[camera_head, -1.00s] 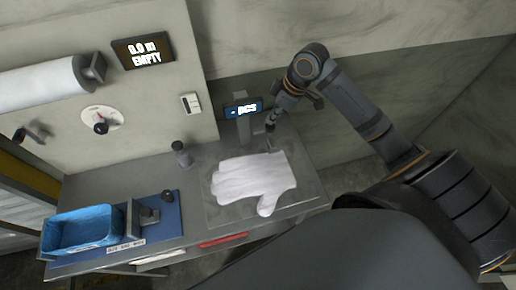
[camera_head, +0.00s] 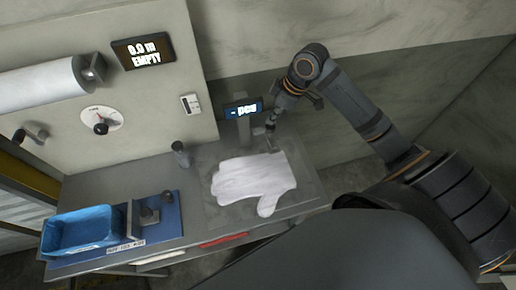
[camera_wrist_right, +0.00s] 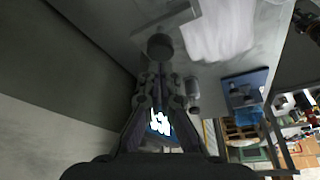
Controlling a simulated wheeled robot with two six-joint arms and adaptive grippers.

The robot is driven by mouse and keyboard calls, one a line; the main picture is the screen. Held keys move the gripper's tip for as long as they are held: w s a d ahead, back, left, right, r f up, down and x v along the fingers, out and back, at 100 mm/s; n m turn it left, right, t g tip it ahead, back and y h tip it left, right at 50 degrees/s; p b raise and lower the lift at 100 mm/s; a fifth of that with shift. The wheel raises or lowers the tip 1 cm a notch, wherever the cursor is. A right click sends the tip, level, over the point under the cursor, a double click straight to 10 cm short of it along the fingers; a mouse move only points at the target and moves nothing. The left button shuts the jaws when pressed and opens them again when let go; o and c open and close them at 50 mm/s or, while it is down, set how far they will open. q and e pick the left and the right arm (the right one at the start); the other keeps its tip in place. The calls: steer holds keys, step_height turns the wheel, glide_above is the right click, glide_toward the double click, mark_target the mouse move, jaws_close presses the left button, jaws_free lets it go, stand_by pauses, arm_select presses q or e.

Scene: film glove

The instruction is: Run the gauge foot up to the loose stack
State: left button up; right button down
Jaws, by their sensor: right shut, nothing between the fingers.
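The loose stack is a white glove pile (camera_head: 250,182) lying flat on the grey plate at the bench's right end; it also shows in the right wrist view (camera_wrist_right: 218,30). The gauge (camera_head: 243,110) stands behind it, with a small lit display reading "- pcs". My right gripper (camera_head: 271,130) is shut and empty beside the gauge, near the stack's back edge. In the right wrist view its fingertips (camera_wrist_right: 160,70) point at a dark round knob (camera_wrist_right: 160,46). Whether they touch it I cannot tell. The gauge foot is hard to make out. My left gripper is out of view.
A blue tray (camera_head: 80,232) and a small device (camera_head: 147,214) are on a blue mat at the bench's left. A grey cylinder (camera_head: 181,155) stands behind.

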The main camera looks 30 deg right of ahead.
mark_target(271, 132)
steer(key=shift+f, duration=0.1)
steer(key=shift+f, duration=0.15)
steer(key=shift+f+b, duration=2.15)
steer(key=shift+f, duration=1.45)
step_height(271, 132, up, 12)
steer(key=p, duration=1.1)
steer(key=shift+f+p, duration=0.15)
steer(key=shift+p, duration=0.25)
steer(key=shift+r, duration=1.2)
